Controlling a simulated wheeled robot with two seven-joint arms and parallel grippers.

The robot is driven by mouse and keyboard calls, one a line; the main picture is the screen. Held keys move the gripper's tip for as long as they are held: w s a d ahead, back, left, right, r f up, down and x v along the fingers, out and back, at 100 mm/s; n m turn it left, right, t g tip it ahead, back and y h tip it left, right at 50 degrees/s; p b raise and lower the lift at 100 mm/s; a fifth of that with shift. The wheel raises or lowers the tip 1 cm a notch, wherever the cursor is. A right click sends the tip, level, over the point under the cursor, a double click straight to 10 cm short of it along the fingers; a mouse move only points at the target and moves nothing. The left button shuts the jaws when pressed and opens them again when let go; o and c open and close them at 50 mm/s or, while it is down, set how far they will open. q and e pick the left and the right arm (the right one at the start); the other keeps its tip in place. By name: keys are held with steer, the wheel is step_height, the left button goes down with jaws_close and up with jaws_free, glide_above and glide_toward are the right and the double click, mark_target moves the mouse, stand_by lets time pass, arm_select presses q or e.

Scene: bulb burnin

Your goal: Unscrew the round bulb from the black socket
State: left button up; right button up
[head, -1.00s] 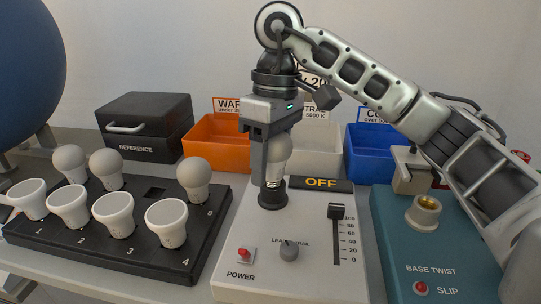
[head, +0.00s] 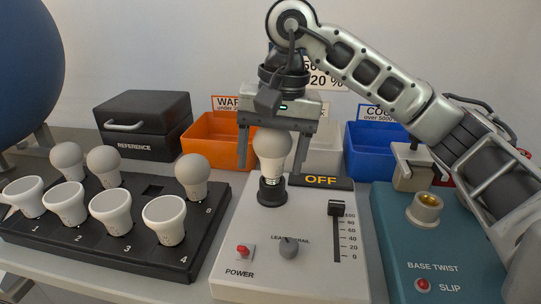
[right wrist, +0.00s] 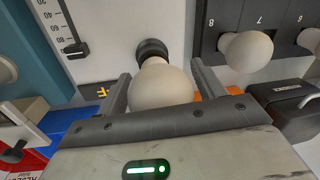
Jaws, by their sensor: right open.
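The round bulb (head: 271,152) stands upright in the black socket (head: 271,192) on the white panel. My right gripper (head: 270,165) is above it, pointing down, with its fingers spread wide on the bulb's left and right. In the right wrist view the bulb's globe (right wrist: 160,88) sits between the two open fingers (right wrist: 158,92), with room on both sides, and the black socket (right wrist: 151,48) shows behind it. The left gripper is not in view.
A black tray (head: 35,240) with several bulbs is at left. Orange (head: 205,155) and blue (head: 362,160) bins stand behind. A teal base-twist box (head: 395,270) is at right.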

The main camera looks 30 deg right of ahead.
steer(key=m, duration=0.5)
steer(key=shift+m+t+h, duration=0.3)
steer(key=m, duration=0.5)
steer(key=shift+w+d+h, duration=0.1)
steer(key=shift+d+h, duration=0.05)
steer(key=shift+h, duration=0.15)
